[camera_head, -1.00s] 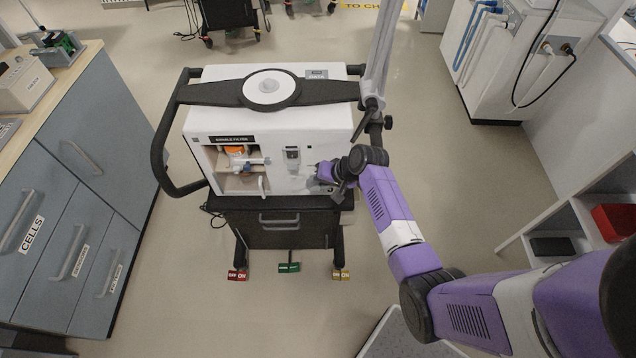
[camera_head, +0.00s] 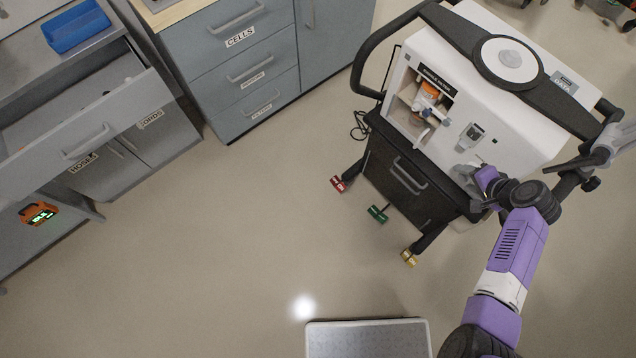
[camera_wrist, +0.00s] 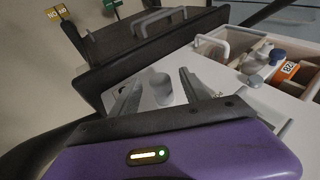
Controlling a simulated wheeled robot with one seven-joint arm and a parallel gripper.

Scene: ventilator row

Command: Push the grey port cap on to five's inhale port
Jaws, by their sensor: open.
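The white ventilator (camera_head: 515,125) stands at the right of the head view, its front facing down and left. My gripper (camera_head: 471,177) is at the lower right of its front face. In the wrist view my gripper (camera_wrist: 161,76) is open, with one finger on each side of a short grey round piece (camera_wrist: 161,89) on the white front panel. It looks like the grey cap at a port, with small gaps to both fingers. I cannot tell how far it is seated, and the port beneath it is hidden. No number five is readable.
An open filter compartment (camera_head: 406,113) is in the ventilator's front; the wrist view shows an orange-labelled part (camera_wrist: 288,70) there. Red (camera_head: 338,184), green (camera_head: 377,214) and yellow (camera_head: 409,257) tags mark the feet. An open drawer (camera_head: 85,140) is at left. The floor between is clear.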

